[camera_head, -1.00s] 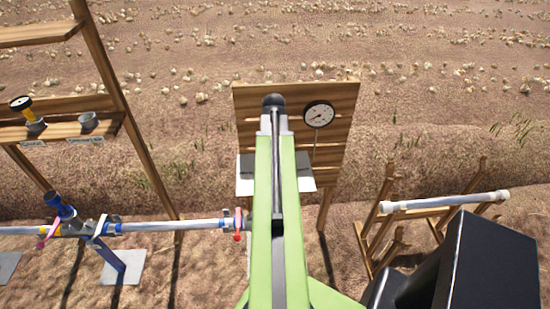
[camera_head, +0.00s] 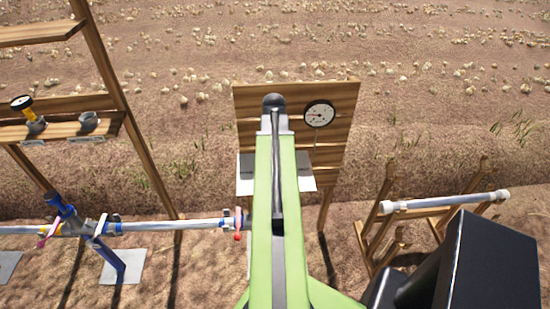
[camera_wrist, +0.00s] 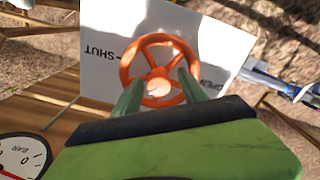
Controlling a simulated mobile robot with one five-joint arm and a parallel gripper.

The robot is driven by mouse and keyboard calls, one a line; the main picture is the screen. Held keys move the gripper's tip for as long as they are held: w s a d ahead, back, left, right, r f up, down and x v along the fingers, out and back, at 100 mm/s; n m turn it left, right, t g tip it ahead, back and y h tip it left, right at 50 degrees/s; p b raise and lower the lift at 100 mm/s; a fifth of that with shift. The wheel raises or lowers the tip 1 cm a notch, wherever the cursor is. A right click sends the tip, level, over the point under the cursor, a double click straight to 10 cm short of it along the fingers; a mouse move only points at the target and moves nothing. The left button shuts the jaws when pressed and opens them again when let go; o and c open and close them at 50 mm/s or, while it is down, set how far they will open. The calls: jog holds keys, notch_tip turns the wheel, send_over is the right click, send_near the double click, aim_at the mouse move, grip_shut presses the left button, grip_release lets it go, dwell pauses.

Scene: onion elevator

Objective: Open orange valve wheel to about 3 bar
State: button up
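The orange valve wheel (camera_wrist: 160,70) is in the wrist view, in front of a white plate (camera_wrist: 105,50) lettered SHUT and OPEN. My gripper (camera_wrist: 160,88) has two green fingers spread apart, one on each side of the wheel's pale hub, overlapping the wheel. I cannot tell whether they touch its rim or spokes. In the head view my arm hides the wheel and gripper. The round white gauge (camera_head: 319,113) is on a wooden board, its needle pointing left; I cannot read the value. The gauge's edge (camera_wrist: 22,158) also shows in the wrist view, with a 0 and BAR.
The wooden board (camera_head: 340,150) stands behind my arm. A pipe (camera_head: 165,225) with a blue valve runs at left, beside a wooden shelf (camera_head: 65,130). A wooden rack (camera_head: 425,210) holds a white pipe at right. Dirt with scattered onions lies behind.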

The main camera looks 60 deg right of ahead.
jog(key=shift+r+p, duration=0.6)
notch_tip(320, 180, up, 16)
jog(key=p, duration=1.6)
jog(key=shift+r, duration=0.15)
